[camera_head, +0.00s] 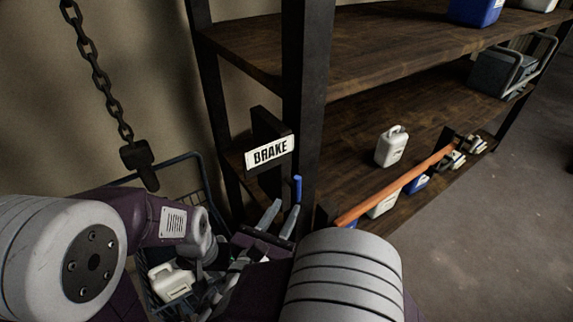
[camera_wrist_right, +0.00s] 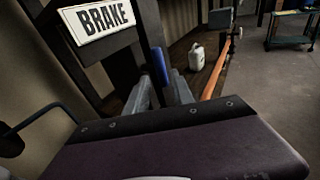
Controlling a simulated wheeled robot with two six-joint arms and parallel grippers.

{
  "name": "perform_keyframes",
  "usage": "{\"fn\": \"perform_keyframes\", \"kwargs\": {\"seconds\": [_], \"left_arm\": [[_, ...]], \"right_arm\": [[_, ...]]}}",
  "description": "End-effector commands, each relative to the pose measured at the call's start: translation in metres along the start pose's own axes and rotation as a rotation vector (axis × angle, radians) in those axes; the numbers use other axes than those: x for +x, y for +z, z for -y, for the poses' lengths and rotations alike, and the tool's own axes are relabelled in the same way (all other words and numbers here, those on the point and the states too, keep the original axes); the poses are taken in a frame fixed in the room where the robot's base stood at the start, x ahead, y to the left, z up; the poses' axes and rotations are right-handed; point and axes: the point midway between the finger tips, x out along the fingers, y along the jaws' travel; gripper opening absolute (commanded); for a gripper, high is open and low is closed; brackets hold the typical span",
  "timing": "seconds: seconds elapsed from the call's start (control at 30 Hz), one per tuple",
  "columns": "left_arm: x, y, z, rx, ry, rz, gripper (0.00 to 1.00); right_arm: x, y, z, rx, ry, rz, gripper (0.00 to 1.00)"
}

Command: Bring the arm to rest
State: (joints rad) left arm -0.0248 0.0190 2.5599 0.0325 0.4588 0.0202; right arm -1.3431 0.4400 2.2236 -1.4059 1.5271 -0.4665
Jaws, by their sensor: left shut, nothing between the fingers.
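A white BRAKE sign (camera_head: 270,151) is fixed to a dark block by the shelf post; it also shows in the right wrist view (camera_wrist_right: 97,18). A short blue handle (camera_head: 297,188) stands below it, and in the right wrist view the handle (camera_wrist_right: 160,66) appears beyond and between my fingers. My right gripper (camera_head: 278,218) is open, its two grey fingers apart; I cannot tell whether they touch the handle. A long orange bar (camera_head: 395,188) extends along the shelf front. My left gripper (camera_head: 213,288) is shut and empty, low over the basket, partly hidden.
A blue wire basket (camera_head: 198,160) holds a white jug (camera_head: 170,283). A chain (camera_head: 95,70) with a dark end piece hangs at the left. On the shelf (camera_head: 345,150), a white jug (camera_head: 391,146) stands behind the bar. Open floor (camera_head: 500,220) is at the right.

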Motion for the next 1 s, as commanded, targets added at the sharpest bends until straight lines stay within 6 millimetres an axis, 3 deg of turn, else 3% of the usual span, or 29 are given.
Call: {"fn": "perform_keyframes", "kwargs": {"seconds": [0.17, 0.27, 0.37, 0.43, 0.5, 0.6, 0.73, 0.83, 1.0], "left_arm": [[0.000, 0.000, 0.000, 0.000, 0.000, 0.000, 0.00], [0.000, 0.000, 0.000, 0.000, 0.000, 0.000, 0.00], [0.000, 0.000, 0.000, 0.000, 0.000, 0.000, 0.00], [0.000, 0.000, 0.000, 0.000, 0.000, 0.000, 0.00], [0.000, 0.000, 0.000, 0.000, 0.000, 0.000, 0.00], [0.000, 0.000, 0.000, 0.000, 0.000, 0.000, 0.00], [0.000, 0.000, 0.000, 0.000, 0.000, 0.000, 0.00], [0.000, 0.000, 0.000, 0.000, 0.000, 0.000, 0.00], [0.000, 0.000, 0.000, 0.000, 0.000, 0.000, 0.00]], "right_arm": [[0.009, -0.005, 0.012, 0.017, -0.046, -0.032, 0.29], [0.034, -0.028, 0.061, 0.104, -0.233, -0.160, 0.29], [0.046, -0.071, 0.141, 0.329, -0.570, -0.366, 0.29], [0.032, -0.107, 0.192, 0.597, -0.867, -0.507, 0.29], [0.009, -0.137, 0.216, 0.926, -1.152, -0.593, 0.29], [-0.006, -0.160, 0.217, 1.423, -1.481, -0.602, 0.29], [0.006, -0.162, 0.209, 1.949, -1.725, -0.480, 0.29], [0.019, -0.158, 0.209, 2.179, -1.797, -0.386, 0.29], [0.024, -0.157, 0.209, 2.262, -1.818, -0.347, 0.29]]}}
